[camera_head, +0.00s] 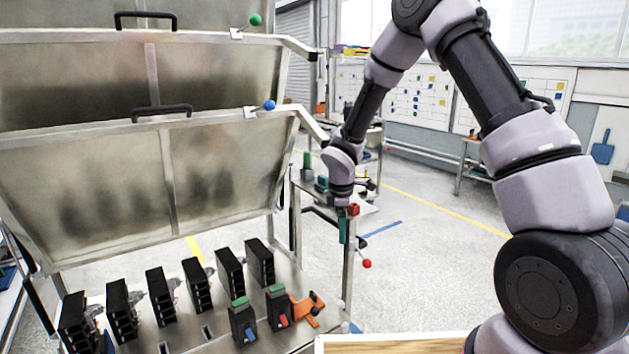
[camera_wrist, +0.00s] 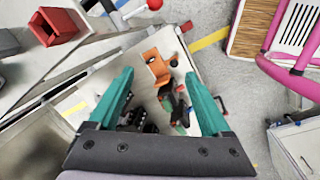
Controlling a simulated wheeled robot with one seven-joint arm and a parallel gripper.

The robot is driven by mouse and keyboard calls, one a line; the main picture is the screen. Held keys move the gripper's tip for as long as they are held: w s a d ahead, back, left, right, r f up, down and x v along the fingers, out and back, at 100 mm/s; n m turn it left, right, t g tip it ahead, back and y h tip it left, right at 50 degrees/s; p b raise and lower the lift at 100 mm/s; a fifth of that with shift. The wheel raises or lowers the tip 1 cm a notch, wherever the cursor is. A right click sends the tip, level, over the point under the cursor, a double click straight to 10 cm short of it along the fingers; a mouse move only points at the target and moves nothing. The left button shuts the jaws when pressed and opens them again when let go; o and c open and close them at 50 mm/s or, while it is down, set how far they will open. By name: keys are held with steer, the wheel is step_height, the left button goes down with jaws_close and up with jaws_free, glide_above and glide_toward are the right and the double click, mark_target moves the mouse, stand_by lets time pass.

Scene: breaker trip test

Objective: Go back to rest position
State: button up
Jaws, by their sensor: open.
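My gripper (camera_head: 344,228) hangs at the end of my arm, to the right of the breaker bench and above its right edge. In the wrist view its two teal fingers (camera_wrist: 160,102) are spread apart with nothing held between them. The bench carries a row of several black breakers (camera_head: 195,285). Two breakers with green tops stand in front, one with a blue lever (camera_head: 250,331) and one with a red lever (camera_head: 283,320). An orange bracket (camera_head: 306,308) sits beside them and also shows beyond the fingers in the wrist view (camera_wrist: 157,67).
Two hinged clear covers stand raised, the front one (camera_head: 110,185) with a blue knob (camera_head: 269,105), the rear with a green knob (camera_head: 255,20). A red ball knob (camera_head: 367,264) is just below my gripper. A wooden-edged surface (camera_head: 400,344) lies at the front. Floor right is open.

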steer(key=s+d+r+m+t, duration=0.1)
steer(key=s+d+r+m, duration=0.25)
steer(key=r, duration=0.45)
steer(key=s+d+r+m, duration=0.2)
steer(key=d+r+m, duration=0.25)
steer(key=r, duration=0.35)
steer(key=s+d+r+m+t, duration=0.1)
steer(key=s+d+r+m, duration=0.2)
steer(key=r, duration=0.6)
steer(key=s+d+r+m+t+y, duration=0.1)
steer(key=s+d+r+m, duration=0.2)
steer(key=s, duration=0.6)
steer(key=s+d+r+m+t+y, duration=0.1)
steer(key=s+d+r+m+t, duration=0.1)
steer(key=s+r+m, duration=0.5)
steer(key=shift+s+d+r+m+y, duration=0.35)
steer(key=shift+s+d+m, duration=0.15)
steer(key=shift+s, duration=0.45)
